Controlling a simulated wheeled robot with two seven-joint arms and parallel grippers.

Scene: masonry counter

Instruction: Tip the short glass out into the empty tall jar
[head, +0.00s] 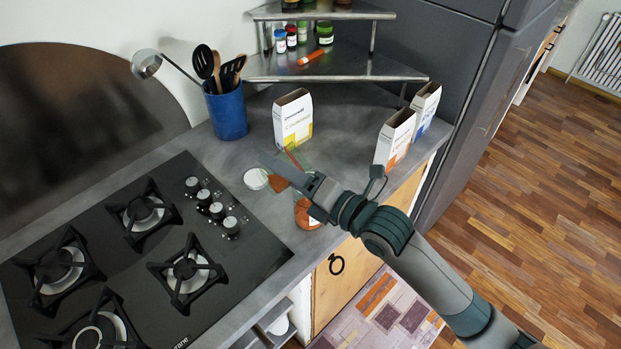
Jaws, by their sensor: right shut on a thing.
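My right gripper (283,166) reaches over the counter from the right and is shut on a small clear glass (278,184), which I take to be the short glass. Reddish-orange contents show in it; the fingers cover part of it, and its exact tilt is hard to tell. A round, pale-rimmed clear vessel (255,179) stands just left of the glass. It may be the tall jar, but its height is hard to judge from above. No coloured contents show in it. My left gripper is not in view.
An orange-brown item (307,213) stands below my right gripper, partly hidden by it. A white carton (293,119) stands behind, and two more cartons (395,138) stand right. A blue utensil pot (227,111) is at the back left. The gas hob (150,250) fills the left.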

